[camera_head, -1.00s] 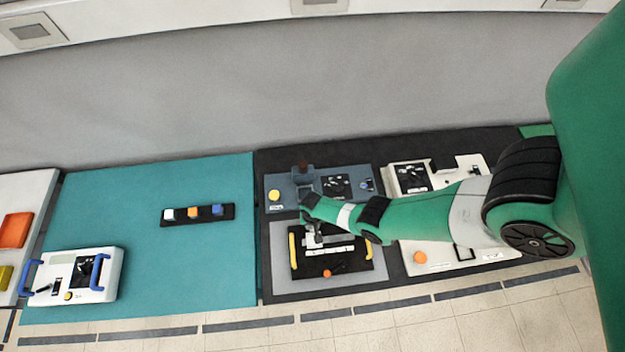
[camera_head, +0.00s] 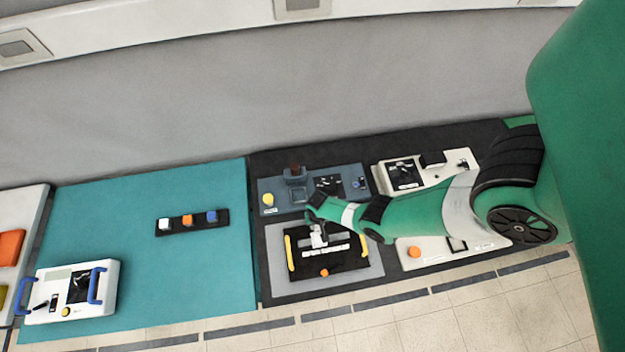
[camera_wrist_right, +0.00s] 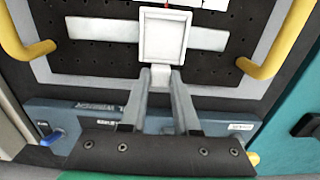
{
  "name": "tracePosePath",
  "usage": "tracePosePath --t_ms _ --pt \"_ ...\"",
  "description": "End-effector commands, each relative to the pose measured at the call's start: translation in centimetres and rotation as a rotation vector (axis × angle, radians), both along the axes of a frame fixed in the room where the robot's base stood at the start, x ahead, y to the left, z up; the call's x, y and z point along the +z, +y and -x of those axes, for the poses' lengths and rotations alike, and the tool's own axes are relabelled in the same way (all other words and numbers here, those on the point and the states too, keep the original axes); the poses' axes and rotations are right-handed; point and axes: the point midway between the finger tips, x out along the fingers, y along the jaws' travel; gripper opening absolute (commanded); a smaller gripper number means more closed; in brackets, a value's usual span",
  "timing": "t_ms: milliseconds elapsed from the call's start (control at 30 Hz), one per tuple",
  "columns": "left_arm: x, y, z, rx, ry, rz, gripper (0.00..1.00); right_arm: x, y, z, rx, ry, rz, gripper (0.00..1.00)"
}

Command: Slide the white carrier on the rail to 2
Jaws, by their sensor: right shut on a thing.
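The white carrier (camera_head: 319,240) sits on a pale rail (camera_head: 338,249) that runs across a black perforated panel (camera_head: 345,264). The carrier also shows in the right wrist view (camera_wrist_right: 164,36) as a white upright block with a recessed face, in front of the rail (camera_wrist_right: 100,29). My right gripper (camera_wrist_right: 162,80) is shut on the lower part of the carrier, its two grey fingers close together. In the head view, the right gripper (camera_head: 316,231) reaches over the carrier from behind. Rail position marks are too small to read. My left gripper is not in view.
Yellow handles (camera_head: 289,252) (camera_wrist_right: 283,45) stand at both sides of the panel, with an orange knob (camera_head: 324,272) at its front edge. A blue-grey device (camera_head: 284,185) is behind, and white devices (camera_head: 430,256) are at right.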

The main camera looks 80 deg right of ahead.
Motion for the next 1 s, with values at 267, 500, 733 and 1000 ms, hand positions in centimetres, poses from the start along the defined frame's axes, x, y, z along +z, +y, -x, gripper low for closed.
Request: tracePosePath --t_ms 267,500,733,1000 --pt "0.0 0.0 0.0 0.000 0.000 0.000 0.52 0.0 0.0 0.0 0.001 -0.001 0.000 0.60" --pt "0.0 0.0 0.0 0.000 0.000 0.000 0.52 0.0 0.0 -0.1 0.001 -0.001 0.000 0.60" --pt "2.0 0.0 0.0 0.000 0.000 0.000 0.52 2.1 0.0 -0.1 0.002 -0.001 0.000 0.60" --pt "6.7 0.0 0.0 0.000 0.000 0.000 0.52 7.0 0.2 -0.3 0.007 -0.001 0.000 0.60"
